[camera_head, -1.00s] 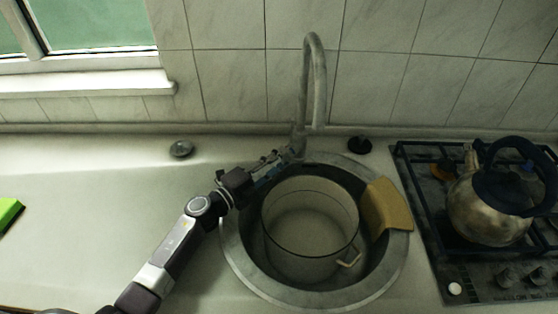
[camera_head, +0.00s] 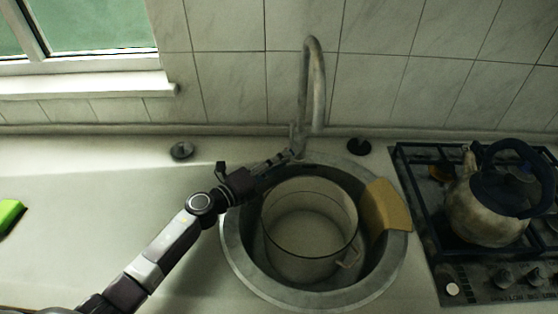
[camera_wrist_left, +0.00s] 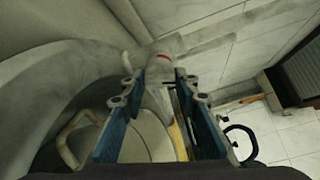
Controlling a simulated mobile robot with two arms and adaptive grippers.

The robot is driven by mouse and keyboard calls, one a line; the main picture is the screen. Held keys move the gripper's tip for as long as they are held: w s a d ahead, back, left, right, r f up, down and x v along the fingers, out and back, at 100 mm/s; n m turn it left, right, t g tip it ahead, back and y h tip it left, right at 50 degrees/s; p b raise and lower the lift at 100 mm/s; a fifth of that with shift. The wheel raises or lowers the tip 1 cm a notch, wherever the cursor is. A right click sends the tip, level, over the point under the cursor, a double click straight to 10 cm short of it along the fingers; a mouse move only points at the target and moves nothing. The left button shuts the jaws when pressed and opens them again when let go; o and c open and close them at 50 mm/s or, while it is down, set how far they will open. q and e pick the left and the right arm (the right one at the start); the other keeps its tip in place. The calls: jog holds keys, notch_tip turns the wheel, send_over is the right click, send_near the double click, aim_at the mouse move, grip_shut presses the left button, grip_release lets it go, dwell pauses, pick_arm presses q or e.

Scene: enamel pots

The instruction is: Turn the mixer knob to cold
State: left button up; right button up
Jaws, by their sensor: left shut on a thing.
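The grey gooseneck mixer (camera_head: 317,90) stands behind the sink, its base near the back wall. My left gripper (camera_head: 284,158) reaches in from the left to the mixer's base, just above the sink's back-left rim. It is shut on the mixer knob, which is too small and dark to make out clearly in the head view. In the left wrist view, the two blue fingers of my left gripper (camera_wrist_left: 160,82) stand on either side of a pale part of the mixer (camera_wrist_left: 166,49) with a red mark. My right gripper is not in view.
A round sink (camera_head: 235,255) holds a white enamel pot (camera_head: 310,262) below my gripper. A tan sponge-like block (camera_head: 386,207) lies on the sink's right rim. A kettle (camera_head: 485,212) stands on the stove at right. The counter (camera_head: 90,200) at left is mostly clear.

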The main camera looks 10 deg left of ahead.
pick_arm(q)
jog(key=shift+m+y+p, duration=0.4)
jog(key=shift+m+p, duration=0.2)
jog(key=shift+m, duration=1.1)
jog(key=o, duration=1.1)
jog(key=shift+o, duration=0.2)
jog(key=v, duration=1.2)
jog(key=shift+r, duration=0.1)
